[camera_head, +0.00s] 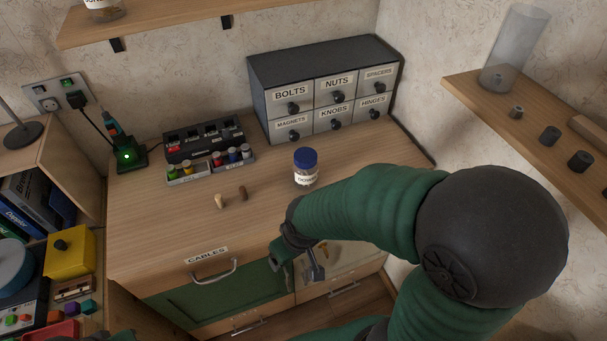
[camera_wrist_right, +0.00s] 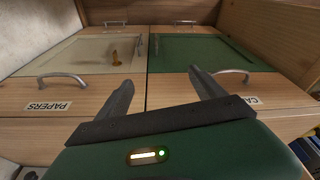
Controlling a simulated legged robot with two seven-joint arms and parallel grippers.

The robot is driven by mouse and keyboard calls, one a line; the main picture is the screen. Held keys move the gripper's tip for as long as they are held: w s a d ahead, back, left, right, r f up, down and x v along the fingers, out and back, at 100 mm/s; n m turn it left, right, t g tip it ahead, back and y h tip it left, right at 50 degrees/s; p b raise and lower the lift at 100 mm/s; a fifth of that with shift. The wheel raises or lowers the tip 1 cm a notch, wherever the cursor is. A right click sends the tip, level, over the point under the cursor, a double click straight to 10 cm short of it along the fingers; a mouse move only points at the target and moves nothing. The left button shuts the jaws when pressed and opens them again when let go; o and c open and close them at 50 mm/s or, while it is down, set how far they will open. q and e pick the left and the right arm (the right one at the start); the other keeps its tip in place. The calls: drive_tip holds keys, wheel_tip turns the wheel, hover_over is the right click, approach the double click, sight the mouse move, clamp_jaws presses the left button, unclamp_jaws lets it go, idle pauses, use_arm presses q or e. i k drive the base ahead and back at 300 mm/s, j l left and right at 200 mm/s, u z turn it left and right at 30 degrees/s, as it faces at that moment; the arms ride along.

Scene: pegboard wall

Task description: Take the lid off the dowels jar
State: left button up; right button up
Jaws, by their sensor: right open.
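The dowels jar (camera_head: 306,178) stands upright on the wooden counter, a clear jar with a partly readable white label. Its blue lid (camera_head: 305,157) sits on top. My right gripper (camera_head: 316,268) is in front of the counter's front edge, below and apart from the jar. In the right wrist view the right gripper (camera_wrist_right: 160,82) is open and empty, facing the cabinet front. The jar does not show in that view. My left gripper is not clearly in view.
A wooden shelf (camera_head: 470,85) juts out at right.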

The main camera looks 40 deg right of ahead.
sight(304, 180)
drive_tip(key=j+z, duration=0.1)
drive_tip(key=z, duration=1.3)
